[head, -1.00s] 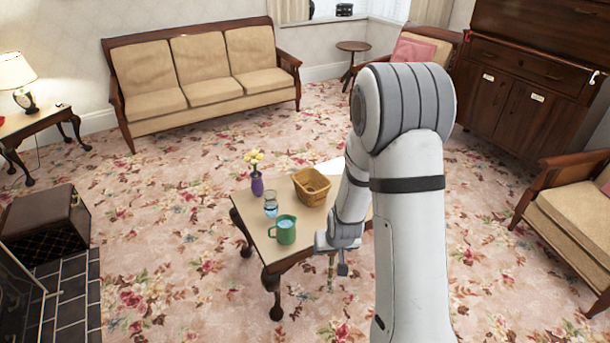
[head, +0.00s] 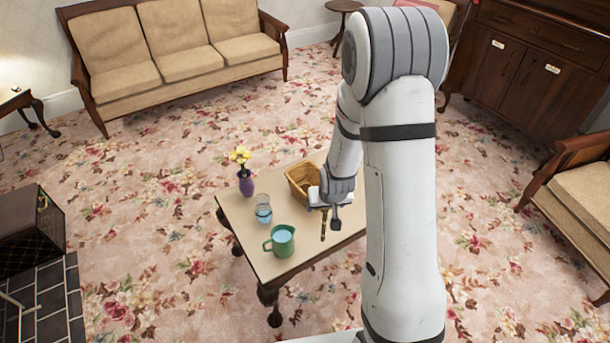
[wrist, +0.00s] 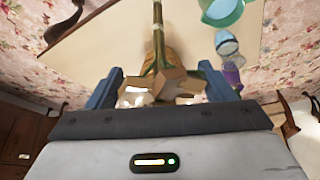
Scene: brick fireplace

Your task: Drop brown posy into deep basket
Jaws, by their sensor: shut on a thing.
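The deep basket (head: 297,190) is tan wicker and stands on the small wooden table (head: 240,222), partly hidden by my gripper (head: 326,205). My gripper is beside the basket's front right, over the table. It is shut on the brown posy (head: 323,227), whose thin stem hangs down from it. In the wrist view the posy (wrist: 160,88) shows brown, folded blooms and green stems between my blue fingers (wrist: 162,82). Some tan material behind the stem there may be the basket, but I cannot tell.
A green mug (head: 281,241), a glass of blue liquid (head: 263,211) and a purple vase with yellow flowers (head: 246,184) stand left of the basket. The table's front middle is bare. A sofa (head: 175,50) and armchair (head: 575,200) stand farther off.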

